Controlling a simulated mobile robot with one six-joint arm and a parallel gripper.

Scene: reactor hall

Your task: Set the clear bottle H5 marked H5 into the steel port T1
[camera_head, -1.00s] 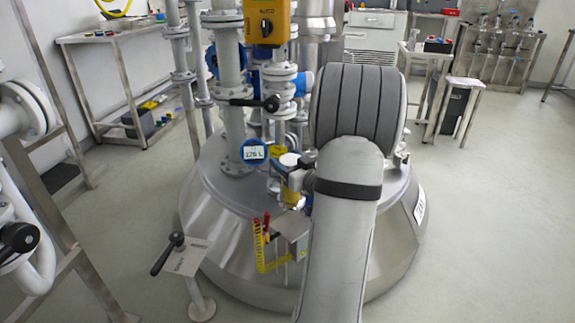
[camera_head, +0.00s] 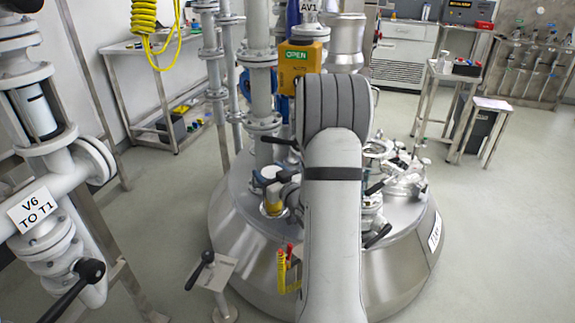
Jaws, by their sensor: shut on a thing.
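My gripper (camera_head: 288,188) shows partly at the left of my wrist, over the left part of the steel vessel's lid. It is shut on a small bottle with a pale cap and yellow contents, which I take to be bottle H5 (camera_head: 272,208). The bottle looks upright; its H5 marking cannot be read. My arm hides part of the gripper and the middle of the lid. The steel vessel (camera_head: 245,240) carries a white label at its right side. Several steel fittings (camera_head: 378,148) stand on the lid right of my arm; I cannot tell which is port T1.
White pipes (camera_head: 262,90) and an orange valve box (camera_head: 300,62) reading OPEN rise behind the gripper. A lever on a stand (camera_head: 205,262) and yellow tags (camera_head: 283,270) are in front. A pipe marked V6 TO T1 (camera_head: 40,215) stands left.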

